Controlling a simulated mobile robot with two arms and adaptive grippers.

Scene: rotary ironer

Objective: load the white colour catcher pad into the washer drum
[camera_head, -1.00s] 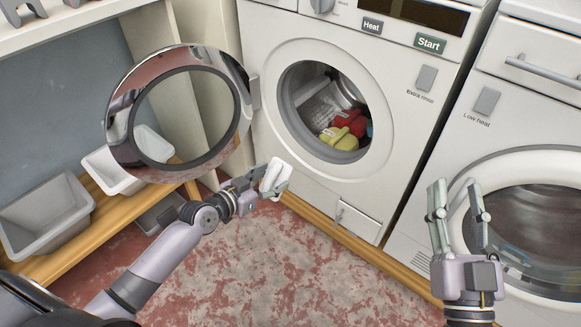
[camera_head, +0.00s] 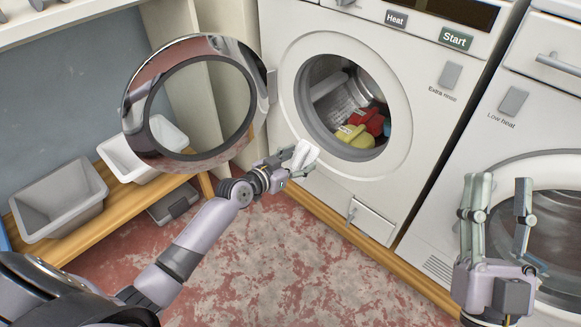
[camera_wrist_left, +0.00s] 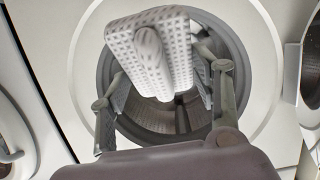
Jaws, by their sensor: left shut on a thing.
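The white colour catcher pad (camera_head: 305,155) is in my left gripper (camera_head: 297,163), just outside and to the lower left of the washer drum opening. In the left wrist view the dimpled pad (camera_wrist_left: 178,50) sits between the fingers of my left gripper (camera_wrist_left: 165,85), with the drum opening behind it. The washer drum (camera_head: 345,97) is open and holds red and yellow cloth items (camera_head: 356,136). The round washer door (camera_head: 133,112) is swung open to the left. My right gripper (camera_head: 497,200) is open and empty in front of the neighbouring machine.
A second machine (camera_head: 525,125) with a closed round door stands at the right. Grey and white bins (camera_head: 52,213) sit on a wooden shelf at the left. The red mottled floor (camera_head: 290,250) in front is clear.

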